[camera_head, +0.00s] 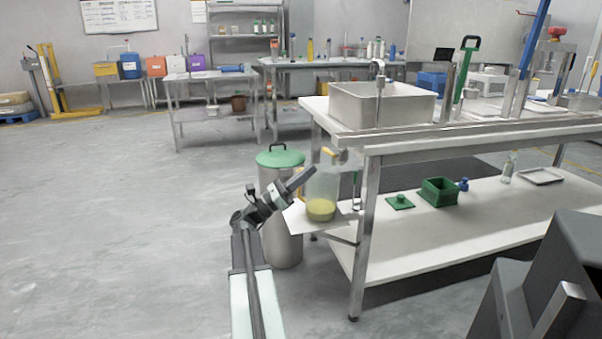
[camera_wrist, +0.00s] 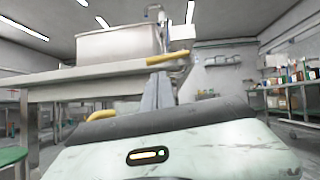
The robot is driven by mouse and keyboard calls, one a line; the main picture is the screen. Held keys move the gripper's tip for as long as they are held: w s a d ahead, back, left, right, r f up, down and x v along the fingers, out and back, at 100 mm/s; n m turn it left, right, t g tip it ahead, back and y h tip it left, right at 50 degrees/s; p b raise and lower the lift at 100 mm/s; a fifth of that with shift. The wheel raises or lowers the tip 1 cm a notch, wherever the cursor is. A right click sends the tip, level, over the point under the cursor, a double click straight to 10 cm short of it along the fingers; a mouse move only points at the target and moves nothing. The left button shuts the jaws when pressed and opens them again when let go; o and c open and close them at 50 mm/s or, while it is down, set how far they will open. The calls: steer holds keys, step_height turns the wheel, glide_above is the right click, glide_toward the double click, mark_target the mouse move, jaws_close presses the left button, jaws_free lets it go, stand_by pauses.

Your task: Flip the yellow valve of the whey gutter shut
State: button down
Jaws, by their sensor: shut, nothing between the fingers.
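The yellow valve (camera_head: 328,151) shows as a small lever at the near left end of the whey gutter (camera_head: 465,133), along the front of the steel table. My gripper (camera_head: 308,174) is shut and empty, pointing up and right, below and left of the valve. In the wrist view its grey fingers (camera_wrist: 159,82) overlap the picture just below the lever. I cannot tell whether they touch it. A clear jug (camera_head: 321,190) with yellow liquid stands below the valve.
A steel bin with a green lid (camera_head: 280,157) stands close behind my arm. A small shelf (camera_head: 298,220) holds the jug. A steel basin (camera_head: 380,103) stands on the table. Green box (camera_head: 440,191) on the lower shelf. The floor at left is clear.

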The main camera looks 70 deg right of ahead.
steer(key=p+x, duration=0.1)
steer(key=x, duration=0.3)
steer(key=shift+s+d+r+p, duration=0.2)
steer(key=shift+p, duration=0.15)
steer(key=w+d+b+v, duration=0.1)
steer(key=b+v, duration=0.3)
steer(key=v, duration=0.5)
steer(key=shift+w+a, duration=0.2)
steer(key=shift+w, duration=0.05)
steer(key=shift+r, duration=0.15)
